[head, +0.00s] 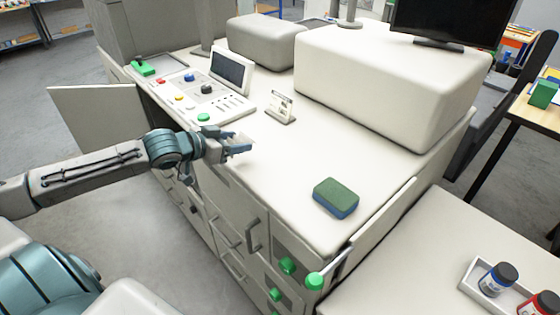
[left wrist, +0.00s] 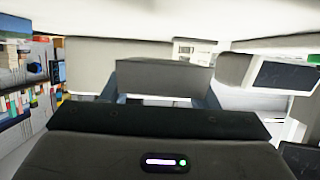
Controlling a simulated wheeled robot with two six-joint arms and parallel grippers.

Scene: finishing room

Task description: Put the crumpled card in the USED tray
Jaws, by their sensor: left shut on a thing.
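My left gripper (head: 240,146) is shut on a pale, thin thing, which looks like the crumpled card (head: 243,139). It holds it over the near edge of the white counter, to the right of the control panel. In the left wrist view the card (left wrist: 163,80) is a grey, flat shape between the two fingers. Its creases are too small to make out. I see no tray that I can read as USED. My right gripper is not in view.
A control panel (head: 237,104) with buttons and a small sign (head: 280,107) stand near the gripper. A green and blue sponge (head: 336,198) lies at the counter's near right. A white tray (head: 468,281) with jars is at lower right. The counter between sign and sponge is clear.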

